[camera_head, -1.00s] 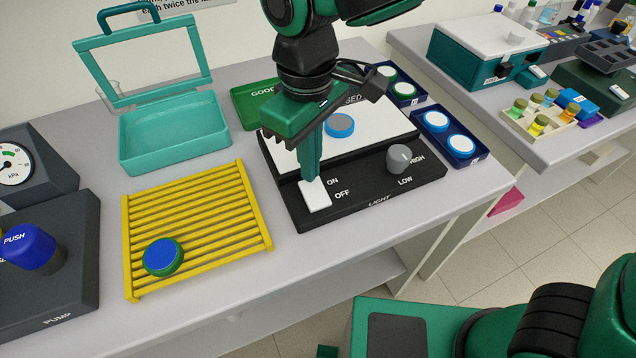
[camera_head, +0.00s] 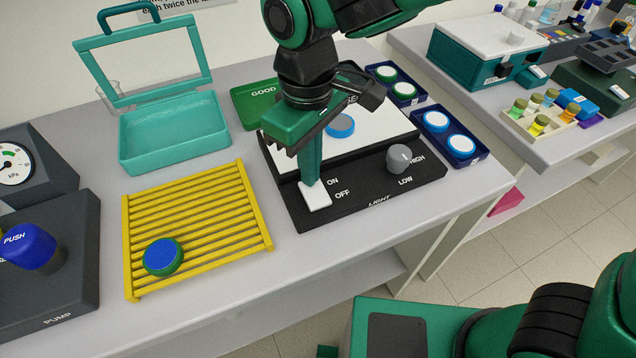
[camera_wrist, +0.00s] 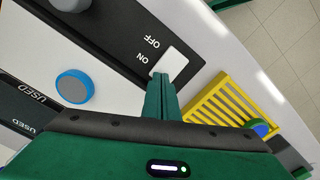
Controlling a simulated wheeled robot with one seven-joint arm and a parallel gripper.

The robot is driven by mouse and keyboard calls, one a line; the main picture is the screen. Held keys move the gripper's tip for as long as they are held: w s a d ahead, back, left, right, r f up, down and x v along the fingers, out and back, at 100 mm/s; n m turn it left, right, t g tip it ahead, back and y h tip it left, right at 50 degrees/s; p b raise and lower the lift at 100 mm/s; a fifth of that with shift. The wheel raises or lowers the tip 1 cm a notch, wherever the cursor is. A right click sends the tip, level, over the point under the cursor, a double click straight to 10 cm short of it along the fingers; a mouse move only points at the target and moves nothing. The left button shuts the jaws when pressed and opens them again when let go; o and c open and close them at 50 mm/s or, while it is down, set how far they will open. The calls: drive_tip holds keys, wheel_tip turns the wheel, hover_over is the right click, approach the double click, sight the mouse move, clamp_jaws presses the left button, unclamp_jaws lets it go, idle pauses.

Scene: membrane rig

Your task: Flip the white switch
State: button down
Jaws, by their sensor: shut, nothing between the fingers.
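The white switch (camera_head: 316,197) sits at the left front of the black light box (camera_head: 375,190), beside the printed words ON and OFF. My gripper (camera_head: 311,182) is shut and empty, pointing down with its fingertips at the switch's far part, on the ON side. In the wrist view the tips (camera_wrist: 160,77) are right at the edge of the white switch (camera_wrist: 172,64), on its ON side. They look to be touching it or very close. The tips hide a little of the switch, and its exact tilt is hard to tell.
A grey knob (camera_head: 399,158) marked HIGH and LOW stands on the box's right. A blue-rimmed disc (camera_head: 340,125) lies on the white panel behind my fingers. A yellow rack (camera_head: 200,222) with a blue-green disc (camera_head: 163,257) is at left. A teal case (camera_head: 174,133) stands open behind it.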

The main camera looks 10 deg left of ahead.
drive_tip(key=shift+f, duration=0.2)
drive_tip(key=shift+r, duration=0.1)
wheel_tip(320, 180, up, 7)
idle(1.0)
idle(0.4)
drive_tip(key=w+d+m, duration=0.1)
drive_tip(key=w+d, duration=0.1)
drive_tip(key=d, duration=0.3)
drive_tip(key=w+d+m, duration=0.2)
drive_tip(key=d, duration=0.3)
drive_tip(key=w+d+m, duration=0.1)
drive_tip(key=w+d, duration=0.1)
drive_tip(key=d, duration=0.2)
drive_tip(key=shift+w+d+f+m, duration=0.35)
drive_tip(key=shift+d+f+m, duration=0.05)
drive_tip(key=s+d+f+m, duration=0.2)
drive_tip(key=d+m, duration=0.2)
drive_tip(key=d, duration=0.8)
drive_tip(key=s+d+f+m, duration=0.15)
drive_tip(key=d+m, duration=0.35)
drive_tip(key=d, duration=0.7)
drive_tip(key=s+d+f+m, duration=0.2)
drive_tip(key=s+d+m, duration=0.2)
drive_tip(key=s+d, duration=0.4)
drive_tip(key=shift+s+d+f+m, duration=0.25)
drive_tip(key=shift+s+f+m, duration=0.15)
drive_tip(key=shift+s, duration=0.7)
